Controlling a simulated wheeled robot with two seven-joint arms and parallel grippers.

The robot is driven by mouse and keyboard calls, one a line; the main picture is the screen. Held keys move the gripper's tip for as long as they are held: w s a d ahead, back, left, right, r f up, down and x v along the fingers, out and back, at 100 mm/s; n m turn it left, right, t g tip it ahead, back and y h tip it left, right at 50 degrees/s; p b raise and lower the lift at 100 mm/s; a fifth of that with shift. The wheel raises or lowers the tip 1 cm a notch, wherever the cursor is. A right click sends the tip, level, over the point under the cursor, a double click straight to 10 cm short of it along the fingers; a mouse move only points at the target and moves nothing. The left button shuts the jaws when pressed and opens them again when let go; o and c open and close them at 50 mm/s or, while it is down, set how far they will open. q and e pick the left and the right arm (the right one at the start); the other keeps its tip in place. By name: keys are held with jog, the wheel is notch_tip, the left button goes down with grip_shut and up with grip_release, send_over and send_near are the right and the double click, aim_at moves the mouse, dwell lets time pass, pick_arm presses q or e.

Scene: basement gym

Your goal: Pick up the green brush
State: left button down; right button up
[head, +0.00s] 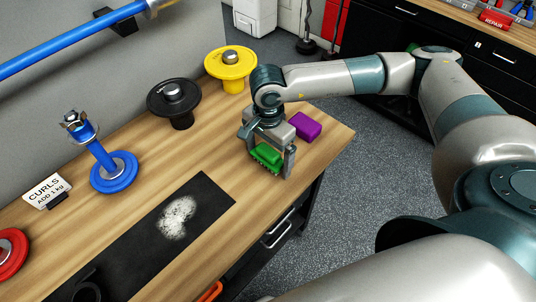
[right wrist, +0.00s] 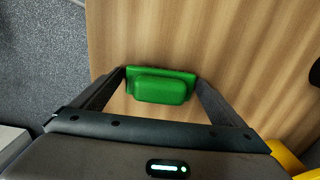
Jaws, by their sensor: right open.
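The green brush (head: 266,157) lies on the wooden bench top (head: 150,150) near its right front edge. It also shows in the right wrist view (right wrist: 161,86), between the two fingers. My right gripper (head: 268,167) is over the brush with its fingers open, one on each side of it. In the right wrist view the right gripper (right wrist: 161,82) shows small or no gaps at the brush's ends; I cannot tell whether the fingers touch it. My left gripper is not in view.
A purple block (head: 304,125) lies just right of my right gripper. Black (head: 173,98) and yellow (head: 231,66) weights, a blue weight stand (head: 112,172) and a black mat (head: 150,245) with white powder are on the bench. The floor right of the bench is clear.

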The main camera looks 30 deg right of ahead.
aim_at(268, 149)
dwell(0.3)
jog(key=c, duration=1)
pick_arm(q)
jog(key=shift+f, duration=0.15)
pick_arm(e)
jog(key=shift+r, duration=0.15)
jog(key=shift+c, duration=0.2)
